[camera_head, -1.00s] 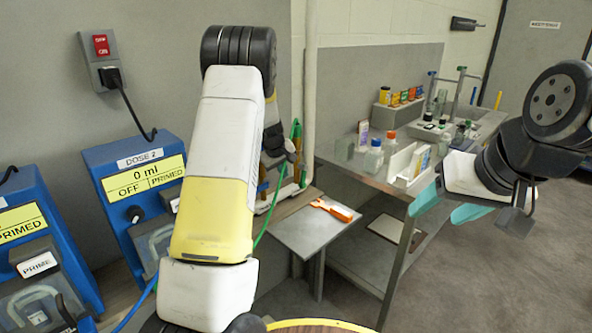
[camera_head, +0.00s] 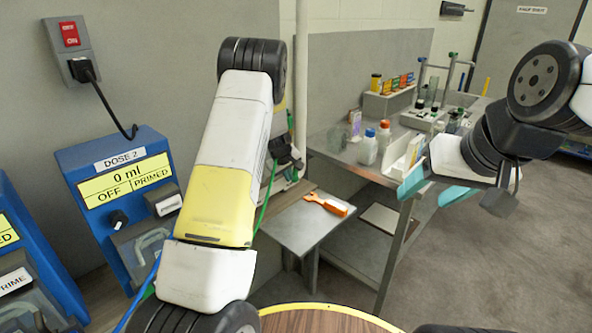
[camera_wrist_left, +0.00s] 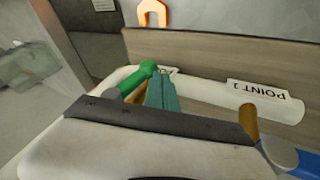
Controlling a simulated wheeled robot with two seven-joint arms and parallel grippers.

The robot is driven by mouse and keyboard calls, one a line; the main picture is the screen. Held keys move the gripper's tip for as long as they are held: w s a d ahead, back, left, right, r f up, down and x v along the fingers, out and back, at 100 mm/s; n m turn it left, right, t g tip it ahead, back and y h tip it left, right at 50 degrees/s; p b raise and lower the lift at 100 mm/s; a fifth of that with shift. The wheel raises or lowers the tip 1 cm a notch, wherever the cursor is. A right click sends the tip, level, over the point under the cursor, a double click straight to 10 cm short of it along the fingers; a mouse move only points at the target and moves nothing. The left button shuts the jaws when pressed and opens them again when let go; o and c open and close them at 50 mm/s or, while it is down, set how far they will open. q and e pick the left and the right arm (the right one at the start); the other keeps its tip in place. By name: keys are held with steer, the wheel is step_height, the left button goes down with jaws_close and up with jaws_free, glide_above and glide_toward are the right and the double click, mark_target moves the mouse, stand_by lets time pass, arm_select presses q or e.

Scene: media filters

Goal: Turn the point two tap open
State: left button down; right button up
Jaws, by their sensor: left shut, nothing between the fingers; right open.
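In the left wrist view, a white pipe carries a label reading POINT 1 (camera_wrist_left: 258,91), upside down. A green lever-like piece (camera_wrist_left: 138,80) sits on the pipe further left, beside a second label (camera_wrist_left: 168,70) mostly hidden by my fingers. I cannot read that label, so I cannot confirm this is the point two tap. My left gripper (camera_wrist_left: 162,95) is shut and empty, its teal fingers close beside the green piece; contact is unclear. In the head view its fingers are hidden behind my arm. My right gripper (camera_head: 432,188) is open and empty, at the right by the bench.
A blue DOSE 2 unit (camera_head: 70,170) reads 0 ml, OFF, PRIMED. An orange wrench (camera_head: 327,204) lies on a small grey shelf (camera_head: 300,228). A bench (camera_head: 345,150) holds bottles. A green hose (camera_head: 266,195) runs behind my left arm. A brown stub (camera_wrist_left: 248,122) stands near POINT 1.

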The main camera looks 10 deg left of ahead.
arm_select(q)
steer(key=shift+w+d+f, duration=0.45)
steer(key=shift+d, duration=0.05)
steer(key=s+d+r+m+h, duration=0.3)
steer(key=s+r+m, duration=0.1)
steer(key=s+r, duration=1.95)
steer(key=s+r+m, duration=0.2)
steer(key=s, duration=0.9)
steer(key=s+r+m+y, duration=0.1)
steer(key=s+r+m, duration=0.2)
steer(key=s, duration=0.8)
steer(key=shift+w+a, duration=0.1)
